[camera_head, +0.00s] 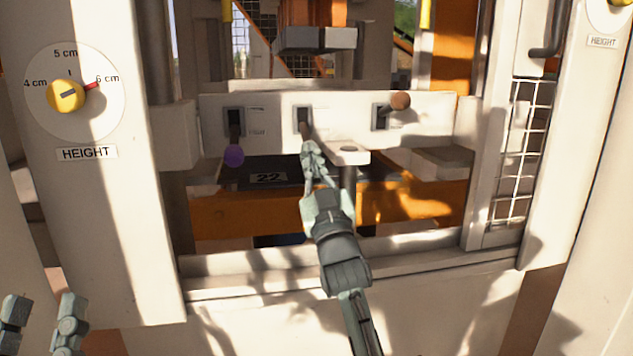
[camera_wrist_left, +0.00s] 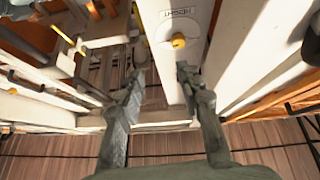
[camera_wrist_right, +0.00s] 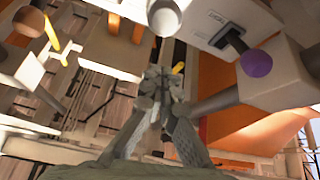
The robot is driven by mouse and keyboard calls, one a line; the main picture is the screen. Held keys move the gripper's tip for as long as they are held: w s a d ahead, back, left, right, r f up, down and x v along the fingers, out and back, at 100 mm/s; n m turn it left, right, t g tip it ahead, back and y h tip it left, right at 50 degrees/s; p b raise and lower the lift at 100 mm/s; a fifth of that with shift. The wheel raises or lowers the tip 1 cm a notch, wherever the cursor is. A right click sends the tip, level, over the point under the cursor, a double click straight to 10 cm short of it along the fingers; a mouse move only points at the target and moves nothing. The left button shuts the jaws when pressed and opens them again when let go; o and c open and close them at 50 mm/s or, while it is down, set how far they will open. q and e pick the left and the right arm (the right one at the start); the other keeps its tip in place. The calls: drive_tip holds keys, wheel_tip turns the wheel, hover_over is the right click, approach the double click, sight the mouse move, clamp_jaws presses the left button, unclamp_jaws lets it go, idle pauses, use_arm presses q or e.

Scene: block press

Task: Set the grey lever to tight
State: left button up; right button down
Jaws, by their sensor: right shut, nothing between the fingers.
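The middle lever (camera_head: 304,122) stands in a slot of the white panel, and its stem slants down toward my right gripper. Its end is hidden by the fingers in the head view. A grey round knob (camera_wrist_right: 163,15), apparently this lever's, shows just beyond the fingertips in the right wrist view. My right gripper (camera_head: 312,150) is shut and empty, right at the lever's lower end; I cannot tell whether it touches it. The fingers also show closed in the right wrist view (camera_wrist_right: 160,78). My left gripper (camera_head: 42,308) is open and empty at the lower left, its fingers apart in the left wrist view (camera_wrist_left: 158,75).
A purple-knobbed lever (camera_head: 233,154) hangs down at left; a brown-knobbed lever (camera_head: 400,101) sticks out at right. A white bracket (camera_head: 348,153) stands close right of my right gripper. A yellow height dial (camera_head: 66,95) is on the left post. A mesh guard (camera_head: 515,150) stands right.

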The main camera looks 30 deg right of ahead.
drive_tip(key=s+f, duration=0.3)
drive_tip(key=f, duration=0.2)
drive_tip(key=shift+s+a, duration=0.3)
drive_tip(key=shift+s, duration=0.05)
